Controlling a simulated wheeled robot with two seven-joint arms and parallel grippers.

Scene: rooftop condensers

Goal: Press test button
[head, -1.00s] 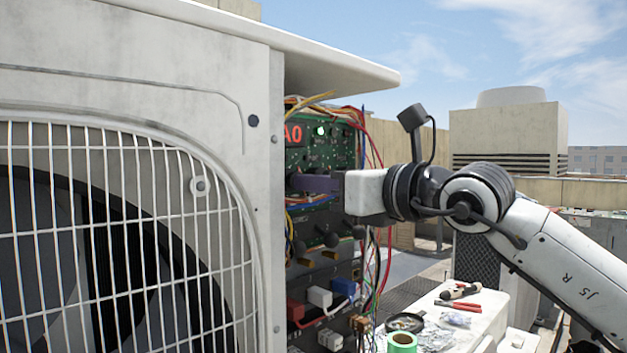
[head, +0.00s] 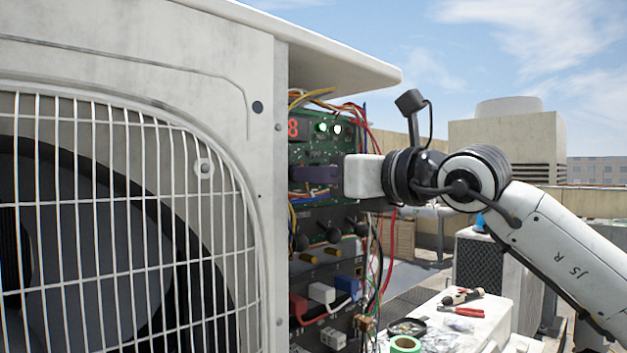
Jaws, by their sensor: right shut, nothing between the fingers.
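The condenser's open side shows a green circuit board (head: 326,147) with a red display (head: 293,129) and two lit lights, one green (head: 322,128) and one whitish (head: 338,129). The display is partly cut off by the casing edge and reads something like 8. My right gripper (head: 300,174) comes in from the right, its dark purple fingers shut and empty in front of the board's lower part. I cannot tell whether the fingertips touch the board. The test button itself cannot be made out; the fingers may cover it. My left gripper is not in view.
The condenser casing (head: 190,60) and its fan grille (head: 120,230) fill the left side. Loose wires (head: 378,262) hang beside the board. Below are connectors, including a blue one (head: 347,287).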

